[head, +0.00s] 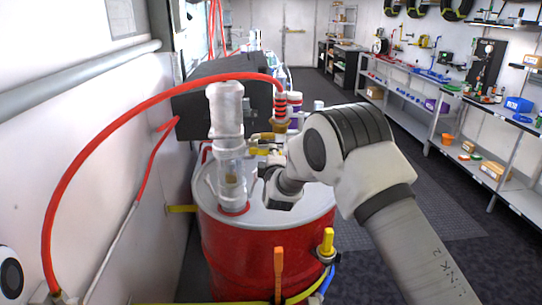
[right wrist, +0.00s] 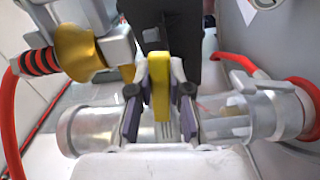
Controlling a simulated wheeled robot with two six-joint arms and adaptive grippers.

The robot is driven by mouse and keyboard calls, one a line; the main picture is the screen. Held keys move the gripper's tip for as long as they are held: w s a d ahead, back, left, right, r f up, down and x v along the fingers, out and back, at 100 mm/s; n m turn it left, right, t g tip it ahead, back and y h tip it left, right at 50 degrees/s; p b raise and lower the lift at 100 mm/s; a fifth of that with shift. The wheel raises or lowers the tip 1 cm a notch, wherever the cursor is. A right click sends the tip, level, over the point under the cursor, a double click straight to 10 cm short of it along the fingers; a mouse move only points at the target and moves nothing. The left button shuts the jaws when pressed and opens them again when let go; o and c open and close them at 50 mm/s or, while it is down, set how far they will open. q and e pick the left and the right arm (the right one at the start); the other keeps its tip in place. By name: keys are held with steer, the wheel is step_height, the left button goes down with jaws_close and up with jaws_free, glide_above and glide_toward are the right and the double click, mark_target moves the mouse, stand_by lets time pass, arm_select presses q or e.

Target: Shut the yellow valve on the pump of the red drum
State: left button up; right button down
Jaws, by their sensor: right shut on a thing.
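The red drum (head: 260,250) stands in the middle of the head view with a grey lid. The pale, clear pump (head: 228,110) rises upright from the lid. In the right wrist view the pump body (right wrist: 85,130) lies across the picture. The yellow valve handle (right wrist: 160,88) sits between the two fingers of my right gripper (right wrist: 160,112), which is shut on it. In the head view my right gripper (head: 268,172) is beside the pump above the lid, and my arm hides part of the drum top. My left gripper is not in view.
A red hose (head: 110,125) arches from the brass fitting (head: 280,126) to the lower left. A yellow-handled fitting (head: 327,243) and an orange handle (head: 279,270) stand by the drum's front. A wall is close on the left. Shelves (head: 440,105) line the right, with open floor between.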

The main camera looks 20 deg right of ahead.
steer(key=shift+d+r, duration=0.1)
steer(key=shift+r, duration=0.25)
steer(key=c, duration=1.3)
jaws_free()
steer(key=shift+w, duration=0.1)
steer(key=shift+c, duration=0.2)
steer(key=shift+w+d+f, duration=0.1)
steer(key=shift+d+f, duration=0.1)
steer(key=shift+f, duration=0.1)
steer(key=shift+a, duration=0.15)
